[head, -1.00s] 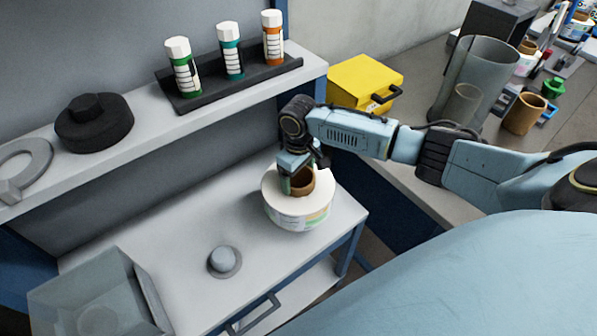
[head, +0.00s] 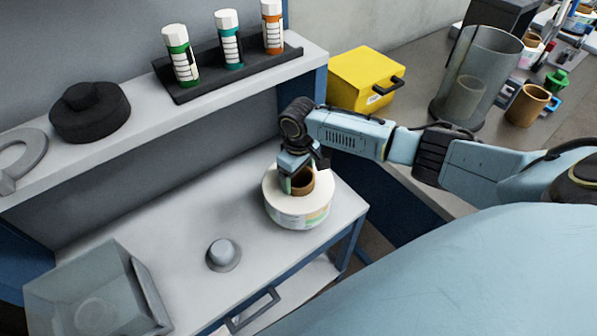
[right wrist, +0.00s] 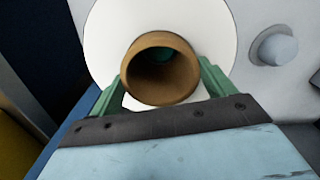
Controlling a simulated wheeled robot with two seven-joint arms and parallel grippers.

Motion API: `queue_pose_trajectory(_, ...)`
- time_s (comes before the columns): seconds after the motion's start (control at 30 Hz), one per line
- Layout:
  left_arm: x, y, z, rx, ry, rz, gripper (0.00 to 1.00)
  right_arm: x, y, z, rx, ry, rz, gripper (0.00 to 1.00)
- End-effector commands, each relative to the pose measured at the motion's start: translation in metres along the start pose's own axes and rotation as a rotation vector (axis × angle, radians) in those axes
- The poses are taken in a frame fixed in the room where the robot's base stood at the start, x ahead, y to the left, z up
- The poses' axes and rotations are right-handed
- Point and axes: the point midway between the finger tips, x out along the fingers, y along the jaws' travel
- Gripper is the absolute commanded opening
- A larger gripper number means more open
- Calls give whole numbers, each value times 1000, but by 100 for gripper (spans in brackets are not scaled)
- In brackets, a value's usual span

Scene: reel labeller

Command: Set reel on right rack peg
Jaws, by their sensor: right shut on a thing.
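The reel (head: 290,212) has a white top disc, a printed side band and a brown tube core. It is at the right part of the white bench top; whether it rests there or hangs just above I cannot tell. My right gripper (head: 299,180) is shut on the reel from above, at its core. In the right wrist view the green fingers flank the brown core (right wrist: 150,78), with the white disc behind. Something teal shows inside the core. A short grey round peg (head: 223,252) stands bare on the bench, left of the reel. Any peg under the reel is hidden. My left gripper is out of view.
A clear box (head: 100,295) is at the bench's front left. A shelf behind holds a black tray (head: 235,75) with three capped tubes and a black round piece (head: 90,115). A yellow box (head: 365,75) and a clear cylinder (head: 485,65) stand on the right counter.

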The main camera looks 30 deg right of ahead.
Motion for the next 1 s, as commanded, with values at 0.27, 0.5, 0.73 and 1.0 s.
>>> queue_pose_trajectory(0.27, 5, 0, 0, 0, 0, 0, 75, 7, 0, -2, 0, 6, 0, 11)
queue_pose_trajectory(0.5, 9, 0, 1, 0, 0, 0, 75, 15, 0, -2, 0, 5, 0, 11)
queue_pose_trajectory(0.73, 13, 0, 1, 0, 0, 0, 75, 23, 0, -2, 0, 6, 0, 11)
queue_pose_trajectory(1.0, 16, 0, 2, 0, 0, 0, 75, 28, 0, -2, 0, 7, 0, 11)
